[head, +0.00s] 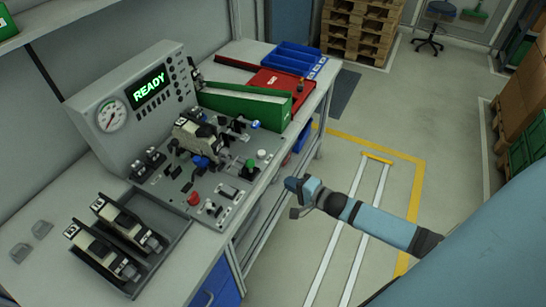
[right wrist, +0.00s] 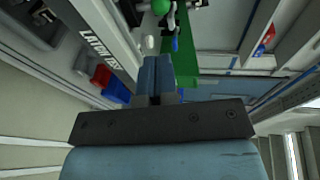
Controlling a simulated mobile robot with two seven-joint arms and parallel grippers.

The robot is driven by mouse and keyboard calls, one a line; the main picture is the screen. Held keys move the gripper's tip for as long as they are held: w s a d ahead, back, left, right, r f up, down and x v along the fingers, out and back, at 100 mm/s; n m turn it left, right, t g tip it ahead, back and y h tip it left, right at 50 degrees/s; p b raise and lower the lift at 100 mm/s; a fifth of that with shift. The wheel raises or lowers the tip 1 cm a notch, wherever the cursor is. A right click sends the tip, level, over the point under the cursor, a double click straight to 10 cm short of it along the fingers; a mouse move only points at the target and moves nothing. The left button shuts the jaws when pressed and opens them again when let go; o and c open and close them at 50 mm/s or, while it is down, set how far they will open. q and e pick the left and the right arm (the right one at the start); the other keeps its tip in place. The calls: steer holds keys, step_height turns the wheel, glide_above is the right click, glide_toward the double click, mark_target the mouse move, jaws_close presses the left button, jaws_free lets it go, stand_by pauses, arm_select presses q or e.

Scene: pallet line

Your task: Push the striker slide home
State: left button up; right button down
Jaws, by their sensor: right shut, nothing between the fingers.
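The fixture panel (head: 220,170) lies on the bench with a dark and cream device (head: 197,136) clamped on it. Several knobs stand on it, among them a green one (head: 250,164), a white one (head: 261,154) and a red one (head: 193,198). I cannot tell which part is the striker slide. My right gripper (head: 293,186) is off the bench's front edge, apart from the panel. In the right wrist view its fingers (right wrist: 156,78) are together and empty, with the green knob (right wrist: 163,7) and white knob (right wrist: 149,45) beyond. My left gripper is not in view.
A grey console (head: 135,105) with a gauge and a READY display stands behind the panel. A tray (head: 150,225) with two similar devices is at the left. A green bin (head: 247,106), a red tray (head: 285,84) and blue bins (head: 295,58) are at the back right. The floor beside the bench is clear.

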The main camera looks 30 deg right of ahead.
glide_toward(248, 163)
steer(key=w+f+b, duration=0.1)
steer(key=w+b, duration=0.2)
steer(key=w+a+f+b, duration=0.1)
steer(key=w+b, duration=0.1)
steer(key=shift+w+f, duration=0.25)
steer(key=shift+f, duration=0.05)
steer(key=shift+w, duration=0.15)
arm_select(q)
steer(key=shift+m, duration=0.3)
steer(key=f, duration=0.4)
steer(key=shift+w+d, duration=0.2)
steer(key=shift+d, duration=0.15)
arm_select(e)
steer(key=shift+r, duration=0.1)
steer(key=w+a, duration=0.2)
steer(key=w, duration=0.2)
steer(key=shift+w+a, duration=0.4)
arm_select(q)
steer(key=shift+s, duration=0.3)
arm_select(e)
steer(key=shift+r, duration=0.2)
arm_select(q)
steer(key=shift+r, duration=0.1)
arm_select(e)
steer(key=shift+s+r, duration=0.1)
